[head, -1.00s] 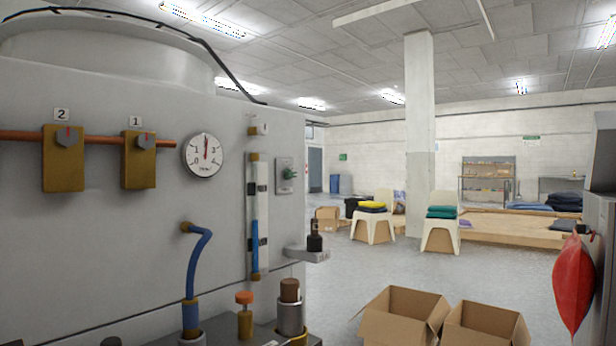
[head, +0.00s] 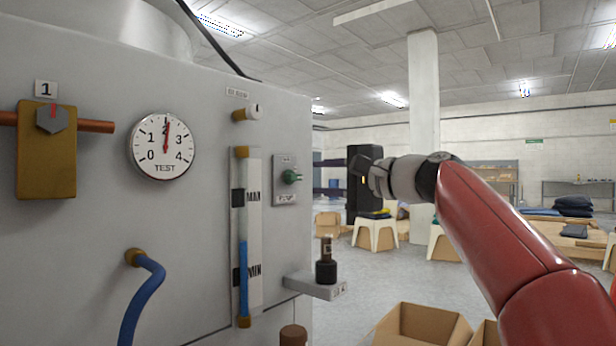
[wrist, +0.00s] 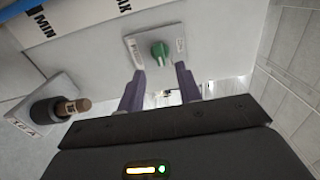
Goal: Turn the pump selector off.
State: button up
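The pump selector is a green knob (head: 291,176) on a small grey plate (head: 285,196) on the side of the grey tank, right of the level tube. The knob also shows in the wrist view (wrist: 160,53), ahead of and roughly centred between my fingers. My gripper (head: 318,177) is to the right of the knob, pointing left at it. Its two purple fingers are spread, with nothing between them, as the wrist view (wrist: 159,74) shows. The fingertips appear a little short of the knob. The plate's lettering is too small to read surely.
A level tube (head: 243,240) marked MAX and MIN stands left of the plate. Below is a small shelf (head: 316,286) with a dark bottle-like item (head: 326,262). A TEST gauge (head: 162,146) and a blue hose (head: 142,300) are farther left. Open cardboard boxes (head: 425,328) stand on the floor.

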aim_at(297, 178)
jog(key=p+x, duration=0.1)
jog(key=x, duration=0.4)
jog(key=shift+w+a, duration=0.2)
jog(key=shift+a, duration=0.05)
grip_shut()
